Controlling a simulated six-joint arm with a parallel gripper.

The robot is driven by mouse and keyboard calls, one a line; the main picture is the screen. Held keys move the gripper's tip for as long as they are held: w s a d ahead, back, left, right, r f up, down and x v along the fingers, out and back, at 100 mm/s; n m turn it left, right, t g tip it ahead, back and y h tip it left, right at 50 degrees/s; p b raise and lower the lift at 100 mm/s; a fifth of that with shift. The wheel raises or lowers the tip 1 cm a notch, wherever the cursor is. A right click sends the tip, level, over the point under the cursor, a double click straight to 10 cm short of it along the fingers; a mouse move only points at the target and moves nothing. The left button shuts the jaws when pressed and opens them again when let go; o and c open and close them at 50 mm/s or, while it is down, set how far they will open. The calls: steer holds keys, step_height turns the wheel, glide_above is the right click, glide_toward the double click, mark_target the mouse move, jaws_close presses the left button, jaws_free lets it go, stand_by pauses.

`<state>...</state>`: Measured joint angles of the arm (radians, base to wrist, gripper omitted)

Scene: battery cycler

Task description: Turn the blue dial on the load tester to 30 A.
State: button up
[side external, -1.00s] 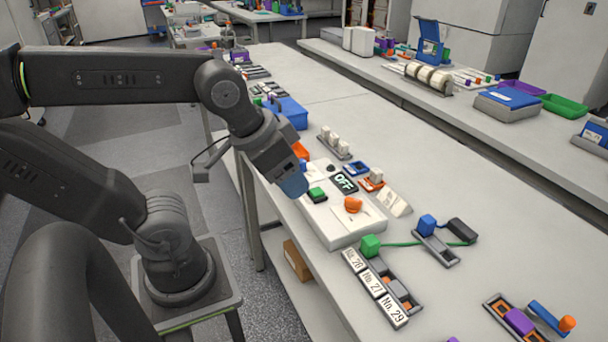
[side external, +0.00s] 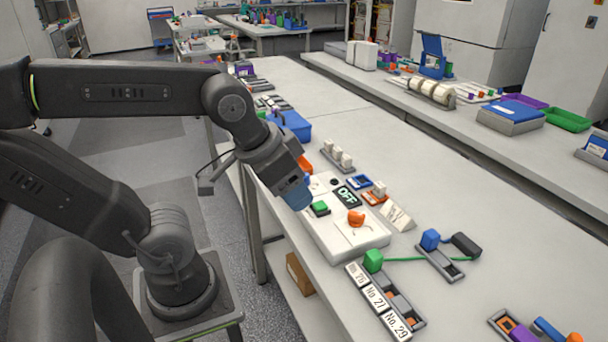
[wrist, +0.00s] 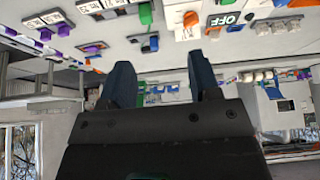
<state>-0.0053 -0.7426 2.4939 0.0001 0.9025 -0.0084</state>
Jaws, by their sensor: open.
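The load tester (side external: 352,240) is a white box at the table's near edge in the side view. It has a display reading OFF (side external: 347,197), a green button (side external: 320,208) and an orange knob (side external: 356,218). A small blue patch (side external: 307,179) shows just behind my gripper (side external: 297,197); it may be the blue dial, mostly hidden, and its setting cannot be read. My gripper is tilted down over the tester's left end. In the wrist view my gripper (wrist: 163,88) has its two dark blue fingers apart with nothing between them. The OFF display (wrist: 222,20) shows upside down there.
A triangular label stand (side external: 397,217) stands right of the tester. A rack with number labels (side external: 385,300) lies in front, and a green plug (side external: 373,260) with its cable lies nearby. A blue box (side external: 292,125) stands behind my gripper.

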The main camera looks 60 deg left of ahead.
steer(key=w+a+r+n+g, duration=0.1)
steer(key=w+a+n+g, duration=0.1)
steer(key=w+a+n, duration=0.35)
steer(key=n+g, duration=0.4)
steer(key=n, duration=0.8)
glide_above(304, 179)
steer(key=a, duration=0.1)
step_height(304, 179, down, 5)
steer(key=f, duration=1.3)
steer(key=shift+w+a+f, duration=0.15)
steer(key=shift+w+f, duration=0.1)
steer(key=shift+w, duration=0.1)
steer(key=c, duration=0.9)
steer(key=shift+c, duration=0.2)
